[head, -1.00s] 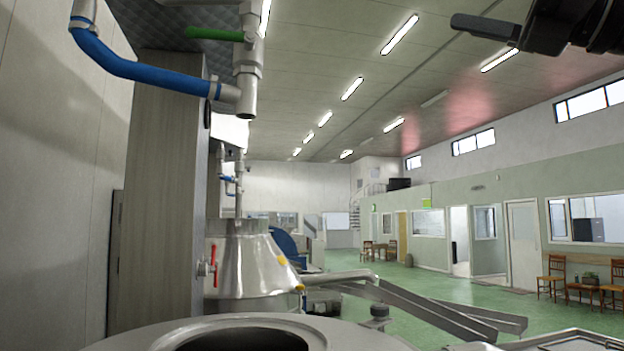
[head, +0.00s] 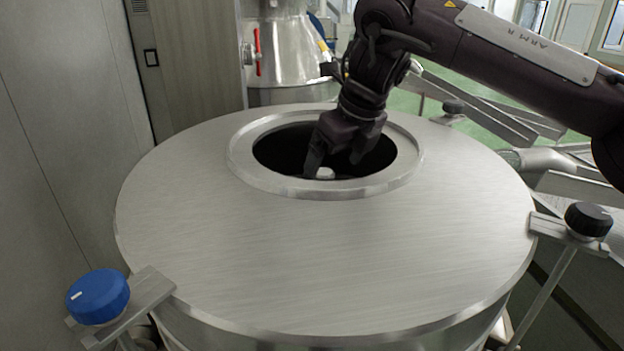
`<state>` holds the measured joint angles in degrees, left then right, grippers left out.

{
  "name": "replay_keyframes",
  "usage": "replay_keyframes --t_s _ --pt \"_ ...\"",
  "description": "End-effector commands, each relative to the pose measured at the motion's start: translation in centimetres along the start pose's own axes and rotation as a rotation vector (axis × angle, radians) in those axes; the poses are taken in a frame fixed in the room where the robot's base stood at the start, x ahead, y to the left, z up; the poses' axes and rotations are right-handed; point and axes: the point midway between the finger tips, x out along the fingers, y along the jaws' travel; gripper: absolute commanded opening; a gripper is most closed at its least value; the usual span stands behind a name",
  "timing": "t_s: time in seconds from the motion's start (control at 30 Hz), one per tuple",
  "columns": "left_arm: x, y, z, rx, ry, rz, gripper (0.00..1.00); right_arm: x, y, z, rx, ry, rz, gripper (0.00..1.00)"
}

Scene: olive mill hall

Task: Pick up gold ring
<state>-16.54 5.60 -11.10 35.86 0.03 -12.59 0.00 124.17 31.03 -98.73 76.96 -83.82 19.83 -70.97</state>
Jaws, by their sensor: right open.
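I see no gold ring in the head view. My right gripper (head: 337,162) comes down from the upper right and points into the round opening of a large steel tank (head: 330,240). Its fingers are open and reach into the mouth of the opening. A small pale grey object (head: 325,173) shows near the fingertips, just inside the front rim; I cannot tell what it is or whether the gripper touches it. The inside of the tank is dark, and its contents are hidden. My left gripper is out of view.
A raised rim (head: 237,160) surrounds the opening. A blue knob (head: 98,296) and a black knob (head: 588,219) stick out at the tank's sides. A steel cone vessel with a red valve handle (head: 257,50) stands behind. The tank's broad front top is bare.

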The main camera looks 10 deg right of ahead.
Motion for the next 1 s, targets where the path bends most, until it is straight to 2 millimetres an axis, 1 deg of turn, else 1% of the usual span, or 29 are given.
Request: replay_keyframes --t_s 0.03,0.13,0.2,0.27,0.33,0.4,0.5,0.63,0.73,0.77,1.0 --pt "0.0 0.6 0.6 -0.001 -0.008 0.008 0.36 0.7 0.0 -0.1 0.001 0.002 0.003 0.93" --pt "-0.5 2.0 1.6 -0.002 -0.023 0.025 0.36 1.6 0.1 0.0 0.001 0.001 0.003 0.93" --pt "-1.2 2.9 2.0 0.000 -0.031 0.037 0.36 2.3 0.2 0.0 0.001 0.002 0.004 0.93" --pt "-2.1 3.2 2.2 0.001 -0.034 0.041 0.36 2.9 0.3 0.0 0.000 0.002 0.003 0.93" --pt "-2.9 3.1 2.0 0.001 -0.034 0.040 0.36 4.0 0.5 -0.1 0.001 0.001 0.003 0.93" --pt "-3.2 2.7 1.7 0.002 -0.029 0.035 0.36 5.1 0.4 -0.1 0.002 0.000 0.003 0.93" --pt "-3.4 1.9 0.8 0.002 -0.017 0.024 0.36 6.0 0.4 -0.1 0.001 -0.003 0.003 0.93" --pt "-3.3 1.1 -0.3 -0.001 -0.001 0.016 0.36 6.4 0.4 -0.1 0.002 -0.004 0.002 0.93" --pt "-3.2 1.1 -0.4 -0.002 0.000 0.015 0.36 6.4 0.4 -0.1 0.001 -0.005 0.002 0.93" --pt "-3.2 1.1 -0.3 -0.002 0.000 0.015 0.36 6.4 0.4 -0.1 0.001 -0.005 0.002 0.92" --pt "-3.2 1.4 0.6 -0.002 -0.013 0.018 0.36 6.3 0.4 -0.1 0.001 -0.005 0.003 0.61"
